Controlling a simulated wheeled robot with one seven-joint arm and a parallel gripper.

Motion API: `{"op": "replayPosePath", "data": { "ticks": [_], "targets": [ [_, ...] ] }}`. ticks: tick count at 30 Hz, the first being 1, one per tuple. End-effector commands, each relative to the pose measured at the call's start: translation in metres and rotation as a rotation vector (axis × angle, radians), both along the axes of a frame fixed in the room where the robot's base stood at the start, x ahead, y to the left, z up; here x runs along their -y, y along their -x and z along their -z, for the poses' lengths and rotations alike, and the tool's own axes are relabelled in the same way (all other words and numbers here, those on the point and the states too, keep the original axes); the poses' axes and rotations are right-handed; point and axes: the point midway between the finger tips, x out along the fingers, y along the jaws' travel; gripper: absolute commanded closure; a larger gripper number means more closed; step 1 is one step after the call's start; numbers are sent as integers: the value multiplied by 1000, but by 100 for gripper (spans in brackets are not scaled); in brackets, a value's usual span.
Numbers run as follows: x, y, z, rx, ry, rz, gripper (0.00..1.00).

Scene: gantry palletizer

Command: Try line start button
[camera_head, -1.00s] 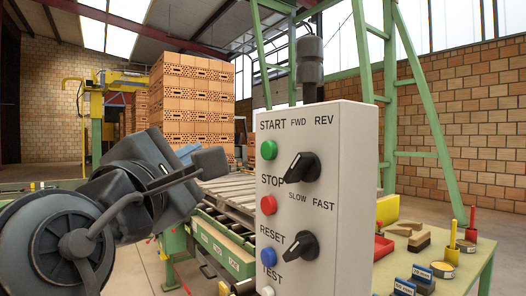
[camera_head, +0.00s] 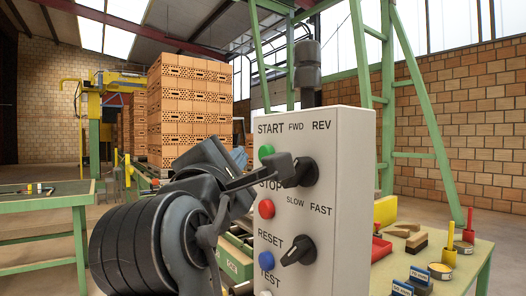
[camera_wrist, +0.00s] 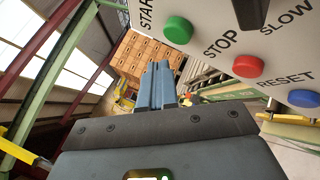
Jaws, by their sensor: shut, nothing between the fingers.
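The green START button (camera_head: 266,152) sits at the upper left of the pale control box (camera_head: 345,200). It also shows at the top of the wrist view (camera_wrist: 178,30). My gripper (camera_head: 239,156) is to the left of the box, with its blue-grey fingers partly hidden behind my wrist in the head view. In the wrist view the fingers (camera_wrist: 161,82) are together and empty, pointing past the box toward the bricks. The green button lies above and beside the fingertips there, apart from them. A dark part of my wrist overlaps the STOP label.
Below START are a red STOP button (camera_head: 266,208) and a blue button (camera_head: 267,258). Two black selector knobs (camera_head: 299,250) stick out beside them. Stacked bricks (camera_head: 190,105) stand behind, and a side table (camera_head: 470,262) with small items is at right.

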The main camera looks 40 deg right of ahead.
Motion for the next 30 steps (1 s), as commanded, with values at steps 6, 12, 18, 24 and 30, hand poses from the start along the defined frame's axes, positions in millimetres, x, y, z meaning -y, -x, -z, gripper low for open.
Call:
{"op": "replayPosePath", "data": {
  "ticks": [6, 12, 18, 24, 30],
  "targets": [
    [13, 0, -2, 0, 0, 0, 100],
    [14, 0, 0, 1, -1, 0, 100],
    [14, 0, 0, 1, -1, 0, 100],
    [14, 0, 0, 1, -1, 0, 100],
    [14, 0, 0, 1, -1, 0, 100]
  ]
}}
